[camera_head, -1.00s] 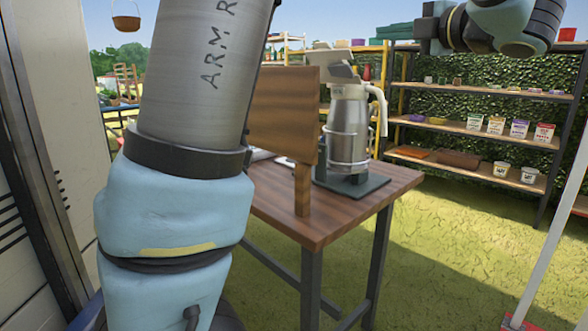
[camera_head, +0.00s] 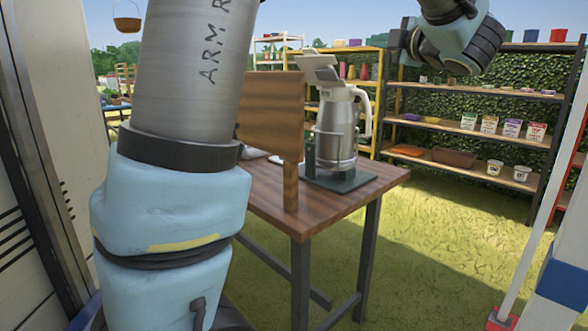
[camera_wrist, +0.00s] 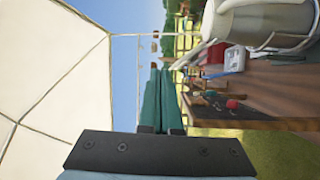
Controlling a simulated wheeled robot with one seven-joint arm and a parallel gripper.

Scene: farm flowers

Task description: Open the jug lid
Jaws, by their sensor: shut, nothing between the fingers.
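The metal jug (camera_head: 334,132) with a white collar and a white handle (camera_head: 364,110) stands upright on a dark green base at the table's far end. Grey slanted panels (camera_head: 318,68) show at its top; I cannot tell whether they are the lid or how far it is open. In the wrist view, part of the jug (camera_wrist: 262,27) appears sideways at the upper right. My gripper (camera_wrist: 160,72) has green fingers, closed together and empty, apart from the jug in the picture. In the head view the fingers cannot be made out.
A wooden board (camera_head: 270,112) stands on the near part of the wooden table (camera_head: 300,222), partly hidden by my arm. Shelves (camera_head: 470,130) with pots and small boxes stand behind. Small tools (camera_wrist: 215,98) lie on the table. Grass to the right is open.

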